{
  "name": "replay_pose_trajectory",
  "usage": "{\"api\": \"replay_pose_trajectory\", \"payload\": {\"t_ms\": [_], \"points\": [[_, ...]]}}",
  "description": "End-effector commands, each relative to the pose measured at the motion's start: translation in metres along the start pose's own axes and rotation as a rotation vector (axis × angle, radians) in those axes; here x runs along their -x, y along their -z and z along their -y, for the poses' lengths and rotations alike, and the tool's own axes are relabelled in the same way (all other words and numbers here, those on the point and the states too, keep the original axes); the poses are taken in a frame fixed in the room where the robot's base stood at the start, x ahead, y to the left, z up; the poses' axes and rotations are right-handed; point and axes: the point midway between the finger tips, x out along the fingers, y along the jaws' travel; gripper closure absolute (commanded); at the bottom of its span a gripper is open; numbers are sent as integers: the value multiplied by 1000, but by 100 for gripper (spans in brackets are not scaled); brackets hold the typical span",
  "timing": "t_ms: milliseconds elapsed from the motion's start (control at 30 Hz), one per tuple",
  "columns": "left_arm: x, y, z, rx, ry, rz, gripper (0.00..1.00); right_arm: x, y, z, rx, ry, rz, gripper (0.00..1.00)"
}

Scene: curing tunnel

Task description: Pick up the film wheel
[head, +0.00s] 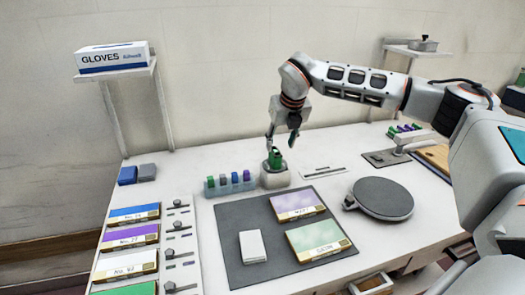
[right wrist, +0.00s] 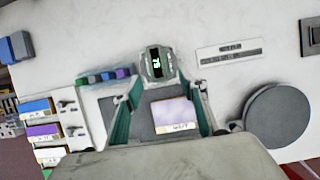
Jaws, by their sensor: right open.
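A small dark piece with green on it (head: 276,158), which I take to be the film wheel, stands upright in a pale grey holder (head: 274,178) at the back middle of the bench. In the right wrist view its dark top with pale markings (right wrist: 156,62) shows inside the grey holder, just beyond the fingertips. My right gripper (head: 282,139) points down directly above it, open and empty. Its two green-padded fingers (right wrist: 167,86) are spread apart in the right wrist view. I cannot tell whether a fingertip touches the piece. My left gripper is not in view.
A rack of coloured blocks (head: 230,187) stands close left of the holder. A dark mat (head: 232,222) with coloured panels and a white block lies in front. A grey round plate (head: 384,198) is at right. Labelled panels (head: 130,237) line the left; a glove box (head: 112,57) sits on a shelf.

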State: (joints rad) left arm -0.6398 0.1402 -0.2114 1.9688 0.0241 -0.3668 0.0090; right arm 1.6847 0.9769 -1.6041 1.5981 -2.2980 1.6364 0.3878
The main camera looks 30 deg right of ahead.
Motion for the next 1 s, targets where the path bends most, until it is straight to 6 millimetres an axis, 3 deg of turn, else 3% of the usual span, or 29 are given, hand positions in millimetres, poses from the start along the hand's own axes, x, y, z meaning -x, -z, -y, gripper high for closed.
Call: {"api": "replay_pose_trajectory", "payload": {"t_ms": [133,333,700,1000], "points": [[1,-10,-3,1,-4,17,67,-4,-1,2,-2,3,1,58],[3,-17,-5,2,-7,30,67,-24,-1,1,-1,3,-1,58],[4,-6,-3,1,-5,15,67,-70,-8,-4,-2,3,0,58],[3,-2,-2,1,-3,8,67,-77,-9,-4,-1,1,2,58]]}}
